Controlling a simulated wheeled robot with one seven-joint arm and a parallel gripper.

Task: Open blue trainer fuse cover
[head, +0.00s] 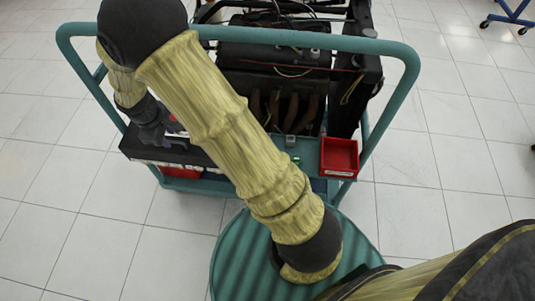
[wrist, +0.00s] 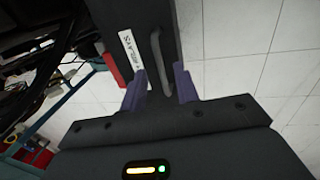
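The trainer is an engine on a teal-framed cart (head: 405,75). A black box with a flat dark lid, which looks like the fuse cover (head: 185,153), sits at the cart's left front, with red below it. In the wrist view the cover (wrist: 115,18) carries a white lettered label (wrist: 132,55) and a grey bar handle (wrist: 160,62). My gripper (wrist: 160,90) is open, its two purple fingers apart on either side of the handle's lower end. I cannot tell whether they touch it. In the head view my gripper (head: 165,130) is over the box, partly hidden by my arm.
A red open bin (head: 340,157) stands at the cart's right front. The dark engine (head: 280,75) with hoses and wires fills the middle. A blue stand (head: 512,14) is at the far right. Tiled floor (head: 80,230) at the left is clear.

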